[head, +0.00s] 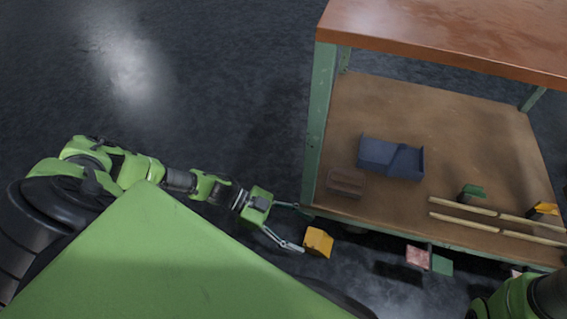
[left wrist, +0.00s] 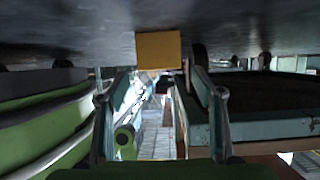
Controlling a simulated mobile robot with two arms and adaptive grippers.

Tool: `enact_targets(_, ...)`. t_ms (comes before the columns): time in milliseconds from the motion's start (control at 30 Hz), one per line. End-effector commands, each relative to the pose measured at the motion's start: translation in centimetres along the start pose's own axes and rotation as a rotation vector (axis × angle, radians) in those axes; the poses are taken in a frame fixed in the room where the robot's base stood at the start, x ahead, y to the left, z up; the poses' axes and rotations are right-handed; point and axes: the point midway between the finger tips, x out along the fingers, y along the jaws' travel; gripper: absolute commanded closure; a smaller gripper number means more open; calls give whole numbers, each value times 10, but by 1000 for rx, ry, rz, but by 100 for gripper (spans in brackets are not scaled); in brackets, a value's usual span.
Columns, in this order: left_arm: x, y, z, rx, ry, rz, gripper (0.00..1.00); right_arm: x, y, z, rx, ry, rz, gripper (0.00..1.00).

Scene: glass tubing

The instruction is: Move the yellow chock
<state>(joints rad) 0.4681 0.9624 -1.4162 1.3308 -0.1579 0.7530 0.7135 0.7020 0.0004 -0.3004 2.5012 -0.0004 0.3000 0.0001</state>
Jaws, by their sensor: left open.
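The yellow chock (head: 318,242) rests on the dark floor just off the near left corner of the workbench. My left gripper (head: 298,229) is open, low beside it, with its fingers pointing toward the chock. One finger reaches close to the chock's left side and the other toward the bench leg. In the left wrist view the yellow chock (left wrist: 158,50) shows just beyond the open fingertips (left wrist: 160,75), roughly centred between them. Nothing is held. My right gripper is not in view; only part of my right arm shows at the lower right.
The bench has a brown top (head: 450,40) and a lower shelf (head: 400,120) with a green leg (head: 318,125) close to the gripper. On the shelf are a blue bin (head: 390,158), a brown block (head: 346,182) and pale rods (head: 463,206). A pink block (head: 417,257) lies below.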

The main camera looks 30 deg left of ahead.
Motion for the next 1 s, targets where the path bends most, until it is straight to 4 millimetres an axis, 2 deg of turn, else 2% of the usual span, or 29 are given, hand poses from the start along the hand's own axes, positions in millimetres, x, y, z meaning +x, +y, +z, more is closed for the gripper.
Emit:
enact_targets(33,13,0,3,2,4,2,39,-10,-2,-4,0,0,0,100)
enact_targets(100,25,0,4,1,3,2,39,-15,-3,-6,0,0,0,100)
enact_targets(300,48,0,2,2,1,1,39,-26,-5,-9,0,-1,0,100)
enact_targets(500,56,0,0,0,0,0,39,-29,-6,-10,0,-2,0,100)
enact_targets(733,56,0,0,0,0,0,39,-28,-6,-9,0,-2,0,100)
enact_targets(767,56,0,0,0,0,0,42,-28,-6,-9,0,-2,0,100)
enact_targets(933,56,0,0,0,0,0,86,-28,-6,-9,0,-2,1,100)
enact_targets(1000,56,0,0,0,0,0,87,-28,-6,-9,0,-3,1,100)
